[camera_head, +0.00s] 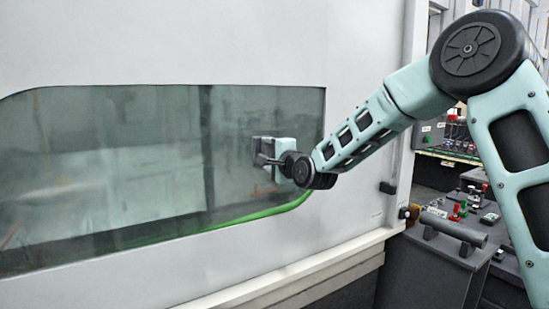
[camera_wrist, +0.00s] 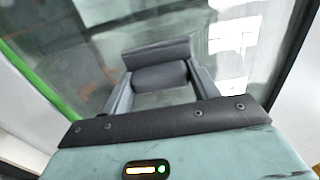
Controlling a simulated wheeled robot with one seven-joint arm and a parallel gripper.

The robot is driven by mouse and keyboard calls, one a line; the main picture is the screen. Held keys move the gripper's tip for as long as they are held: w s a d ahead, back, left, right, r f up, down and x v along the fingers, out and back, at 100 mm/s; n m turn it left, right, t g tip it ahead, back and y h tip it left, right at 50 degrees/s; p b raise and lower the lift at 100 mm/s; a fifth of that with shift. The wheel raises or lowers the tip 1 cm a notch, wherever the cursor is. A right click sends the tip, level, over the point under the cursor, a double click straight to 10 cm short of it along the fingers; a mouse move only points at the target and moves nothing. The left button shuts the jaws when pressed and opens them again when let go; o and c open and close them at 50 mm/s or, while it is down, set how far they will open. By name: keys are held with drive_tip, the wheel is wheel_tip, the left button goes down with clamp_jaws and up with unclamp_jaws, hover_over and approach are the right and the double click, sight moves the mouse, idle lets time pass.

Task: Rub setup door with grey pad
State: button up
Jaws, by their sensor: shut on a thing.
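The setup door is a large light panel (camera_head: 165,45) with a long dark glass window (camera_head: 110,150) edged in green along its lower side. My gripper (camera_head: 260,150) is in front of the right part of the window. In the wrist view my gripper (camera_wrist: 160,85) is shut on the grey pad (camera_wrist: 158,52), which lies across the fingertips. The pad is at or very close to the glass; I cannot tell whether it touches. In the head view the pad is small and dark at the gripper's tip.
A pale ledge (camera_head: 300,275) runs below the door. To the right stands a dark workbench (camera_head: 425,270) with a grey cylinder (camera_head: 453,229) and several small coloured parts. A shelf (camera_head: 450,155) with more parts is behind my arm.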

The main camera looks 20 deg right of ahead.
drive_tip(key=shift+s+a+b, duration=0.2)
drive_tip(key=shift+a+b, duration=0.25)
drive_tip(key=shift+a, duration=0.6)
drive_tip(key=shift+s+a+b, duration=0.2)
drive_tip(key=shift+a+b, duration=0.2)
drive_tip(key=shift+a, duration=0.6)
drive_tip(key=shift+r, duration=0.85)
drive_tip(key=w+d, duration=0.1)
drive_tip(key=d, duration=0.3)
drive_tip(key=w+d, duration=0.1)
drive_tip(key=d, duration=0.4)
drive_tip(key=w+d+p, duration=0.1)
drive_tip(key=d, duration=0.4)
drive_tip(key=shift+d, duration=0.2)
drive_tip(key=shift+s, duration=0.1)
drive_tip(key=shift+s+d+f+p, duration=0.15)
drive_tip(key=shift+s+d, duration=0.15)
drive_tip(key=shift+s, duration=1.15)
drive_tip(key=shift+s+d+r+p, duration=0.15)
drive_tip(key=shift+s+d, duration=0.1)
drive_tip(key=shift+s, duration=1.15)
drive_tip(key=shift+s, duration=0.1)
